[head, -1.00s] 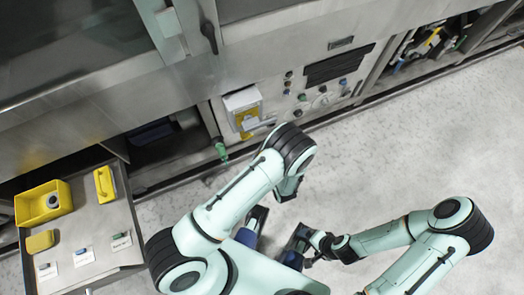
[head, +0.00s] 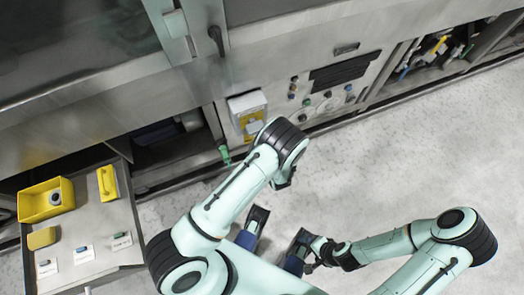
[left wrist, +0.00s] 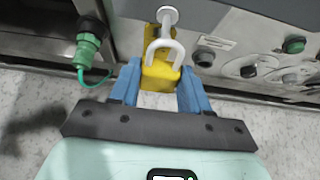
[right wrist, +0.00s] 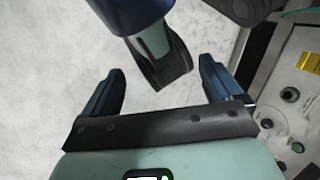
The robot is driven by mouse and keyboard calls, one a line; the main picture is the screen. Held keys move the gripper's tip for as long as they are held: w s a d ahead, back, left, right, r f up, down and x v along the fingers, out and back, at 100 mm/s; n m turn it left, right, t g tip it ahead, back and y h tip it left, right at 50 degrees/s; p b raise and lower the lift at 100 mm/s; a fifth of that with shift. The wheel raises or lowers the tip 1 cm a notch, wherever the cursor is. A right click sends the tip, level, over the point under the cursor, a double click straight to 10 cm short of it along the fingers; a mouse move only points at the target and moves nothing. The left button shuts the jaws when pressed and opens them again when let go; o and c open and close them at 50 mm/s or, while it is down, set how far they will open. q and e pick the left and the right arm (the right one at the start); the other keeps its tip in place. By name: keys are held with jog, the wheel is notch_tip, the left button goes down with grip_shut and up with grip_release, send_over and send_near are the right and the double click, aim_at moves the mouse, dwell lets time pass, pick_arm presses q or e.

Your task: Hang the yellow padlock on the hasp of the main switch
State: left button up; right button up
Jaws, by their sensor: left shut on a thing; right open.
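The main switch (head: 247,104) is a pale box with a yellow plate on the machine front. In the left wrist view its yellow plate (left wrist: 151,40) shows behind a pale stem with a round end (left wrist: 168,15). My left gripper (left wrist: 160,77) is shut on the yellow padlock (left wrist: 158,75), its pale shackle (left wrist: 164,46) pointing at the switch. Shackle and stem overlap in this view; I cannot tell whether they are hooked together. In the head view my left arm hides most of the left gripper. My right gripper (right wrist: 160,75) is open and empty, low over the floor.
A green connector (left wrist: 88,50) with a cable hangs left of the switch. Knobs and buttons (head: 327,98) lie to its right. A tray table (head: 105,215) at left holds a yellow bin (head: 35,207) and tags. The floor at right is clear.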

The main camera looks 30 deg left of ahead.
pick_arm(q)
jog(key=shift+w+a+f, duration=0.1)
jog(key=shift+w+a, duration=0.55)
jog(key=shift+a, duration=0.2)
jog(key=shift+w+a+f, duration=0.1)
jog(key=shift+w+a, duration=0.05)
jog(key=shift+w+a+f+b, duration=0.35)
jog(key=shift+f+b, duration=0.2)
jog(key=shift+b, duration=0.3)
pick_arm(e)
jog(key=shift+w+d+f+t, duration=0.2)
jog(key=shift+w+f, duration=0.3)
jog(key=shift+w+d+f+t, duration=0.15)
jog(key=shift+w+f+t, duration=0.05)
jog(key=shift+w+f, duration=0.25)
pick_arm(q)
jog(key=shift+s, duration=0.1)
jog(key=o, duration=1.2)
jog(key=shift+c, duration=0.2)
jog(key=shift+d, duration=0.1)
